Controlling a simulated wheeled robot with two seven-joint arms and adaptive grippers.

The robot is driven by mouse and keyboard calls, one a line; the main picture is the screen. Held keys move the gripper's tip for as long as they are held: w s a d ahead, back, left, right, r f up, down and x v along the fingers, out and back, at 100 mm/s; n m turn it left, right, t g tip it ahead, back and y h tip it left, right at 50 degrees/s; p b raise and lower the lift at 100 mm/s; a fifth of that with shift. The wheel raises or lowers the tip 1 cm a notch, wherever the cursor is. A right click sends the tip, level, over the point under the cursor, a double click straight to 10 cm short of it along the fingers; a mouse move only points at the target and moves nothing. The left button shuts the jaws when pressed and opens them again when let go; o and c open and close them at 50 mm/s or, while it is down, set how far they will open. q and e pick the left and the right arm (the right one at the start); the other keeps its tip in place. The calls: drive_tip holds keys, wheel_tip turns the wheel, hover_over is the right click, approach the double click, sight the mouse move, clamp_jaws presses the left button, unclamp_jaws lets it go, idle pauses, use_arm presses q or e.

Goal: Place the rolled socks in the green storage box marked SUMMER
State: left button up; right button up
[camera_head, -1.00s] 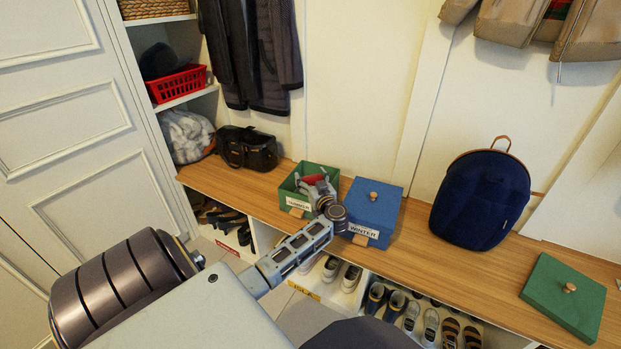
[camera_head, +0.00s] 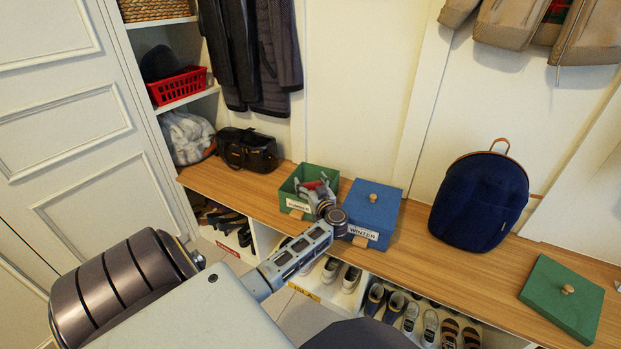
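The green storage box (camera_head: 287,193) marked SUMMER stands open on the wooden bench, its label facing front. My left gripper (camera_head: 315,187) reaches into the box from the front right, with its fingers over or inside the opening. A small red patch shows at the fingers; I cannot tell whether it is the rolled socks or part of something else. The rolled socks cannot be clearly made out, and the gripper hides part of the box's inside. The finger spread is too small to read. My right gripper is not in view.
A lidded blue box (camera_head: 372,207) marked WINTER stands right beside the green box. A green lid (camera_head: 550,290) lies at the bench's right end. A navy backpack (camera_head: 480,205) and a black bag (camera_head: 246,149) also stand on the bench (camera_head: 425,258). Shoes fill the cubbies below.

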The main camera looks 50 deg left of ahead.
use_arm(q)
drive_tip(key=shift+o, duration=1)
drive_tip(key=shift+r, duration=0.15)
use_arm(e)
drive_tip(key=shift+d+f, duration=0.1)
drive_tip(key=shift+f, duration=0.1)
use_arm(q)
drive_tip(key=shift+r+b, duration=0.25)
drive_tip(key=shift+b, duration=0.2)
drive_tip(key=shift+d+r, duration=0.1)
drive_tip(key=shift+r, duration=0.05)
drive_tip(key=p+v, duration=0.4)
drive_tip(key=v, duration=0.7)
drive_tip(key=shift+d, duration=0.4)
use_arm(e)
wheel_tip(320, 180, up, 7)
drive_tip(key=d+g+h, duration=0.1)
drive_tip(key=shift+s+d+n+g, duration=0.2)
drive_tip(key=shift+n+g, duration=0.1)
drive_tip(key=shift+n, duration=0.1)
use_arm(q)
drive_tip(key=shift+s, duration=0.15)
drive_tip(key=shift+r, duration=0.1)
